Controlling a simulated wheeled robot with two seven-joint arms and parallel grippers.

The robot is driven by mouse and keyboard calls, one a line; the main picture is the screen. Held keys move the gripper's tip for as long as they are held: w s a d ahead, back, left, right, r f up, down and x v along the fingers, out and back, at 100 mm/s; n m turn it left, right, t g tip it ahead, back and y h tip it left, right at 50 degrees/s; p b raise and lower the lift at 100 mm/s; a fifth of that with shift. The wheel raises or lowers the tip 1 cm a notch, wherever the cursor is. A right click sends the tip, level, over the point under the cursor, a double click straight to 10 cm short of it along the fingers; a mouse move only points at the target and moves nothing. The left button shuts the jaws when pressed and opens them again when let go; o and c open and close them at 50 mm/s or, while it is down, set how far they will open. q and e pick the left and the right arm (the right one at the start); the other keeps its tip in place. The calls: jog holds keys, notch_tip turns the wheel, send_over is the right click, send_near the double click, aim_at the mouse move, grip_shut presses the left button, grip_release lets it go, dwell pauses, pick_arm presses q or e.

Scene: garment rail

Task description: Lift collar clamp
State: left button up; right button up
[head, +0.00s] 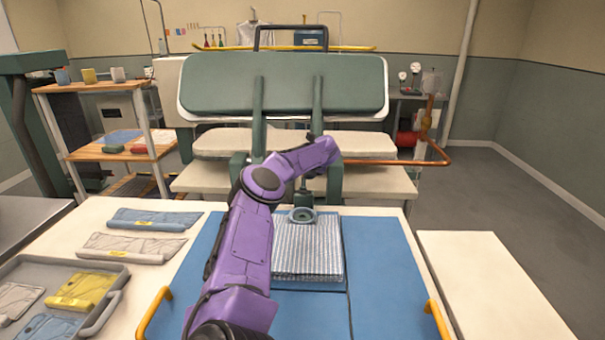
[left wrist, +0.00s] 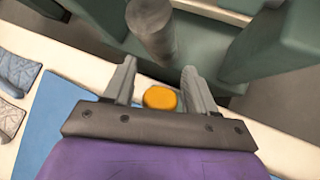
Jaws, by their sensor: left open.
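A grey ring-shaped piece (head: 303,215), which looks like the collar clamp, sits at the far end of a striped folded garment (head: 308,248). A dark upright part rises behind it, partly covered by my purple left arm. In the left wrist view my left gripper (left wrist: 158,70) is open, its two grey fingers apart. An orange rounded knob (left wrist: 160,98) shows between and below the fingers; I cannot tell whether it belongs to the clamp or whether anything touches it. My right gripper is in neither view.
The garment lies on a blue board (head: 385,270) with orange handles (head: 437,318) on a white table. A green press (head: 285,85) stands behind on two posts. Folded garments (head: 155,219) and a grey tray (head: 112,308) are at left. A bare white surface (head: 490,285) is at right.

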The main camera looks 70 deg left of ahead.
pick_arm(q)
jog(key=b+v, duration=0.2)
jog(key=v, duration=0.8)
jog(key=shift+d+r, duration=0.15)
jog(key=shift+d, duration=0.05)
